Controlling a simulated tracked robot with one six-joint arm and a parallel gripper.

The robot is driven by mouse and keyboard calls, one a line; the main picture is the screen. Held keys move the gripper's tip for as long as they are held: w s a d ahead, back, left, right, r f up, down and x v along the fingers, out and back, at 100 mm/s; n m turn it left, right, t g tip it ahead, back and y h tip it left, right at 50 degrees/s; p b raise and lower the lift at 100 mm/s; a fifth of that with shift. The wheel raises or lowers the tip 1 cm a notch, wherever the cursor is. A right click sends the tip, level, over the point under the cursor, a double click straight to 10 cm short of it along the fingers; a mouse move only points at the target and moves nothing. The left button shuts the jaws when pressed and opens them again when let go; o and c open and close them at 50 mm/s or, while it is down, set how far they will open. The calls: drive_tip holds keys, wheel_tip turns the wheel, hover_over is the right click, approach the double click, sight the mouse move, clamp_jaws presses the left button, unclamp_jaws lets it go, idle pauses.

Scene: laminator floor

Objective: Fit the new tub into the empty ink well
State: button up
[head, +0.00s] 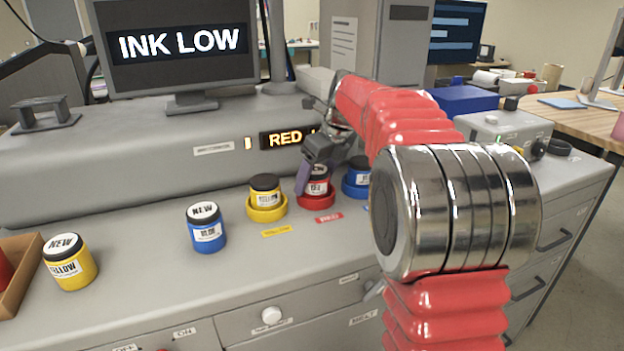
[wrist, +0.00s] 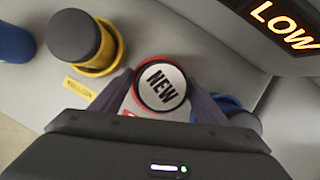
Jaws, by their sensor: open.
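A red tub (head: 316,187) stands in the red ink well (head: 318,201), between the yellow and blue wells. In the wrist view its white lid marked NEW (wrist: 161,86) faces my camera. The tub looks upright; how deep it sits in the well is hard to tell. My gripper (head: 318,168) is open above and around it, with one finger on each side of the tub in the wrist view (wrist: 163,98). The gripper hides much of the lid in the head view. A red label (head: 328,217) lies in front of the well.
A yellow tub (head: 265,187) in its yellow well (head: 267,211) and a blue tub (head: 358,177) flank the gripper closely. A NEW blue tub (head: 206,229) and NEW yellow tub (head: 70,263) stand on the counter. A brown box (head: 22,280) is at far left. Monitor (head: 178,44) reads INK LOW.

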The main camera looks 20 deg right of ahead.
drive_tip(key=shift+d, duration=0.15)
drive_tip(key=shift+r, duration=0.5)
drive_tip(key=v, duration=1.1)
drive_tip(key=shift+s+r, duration=0.25)
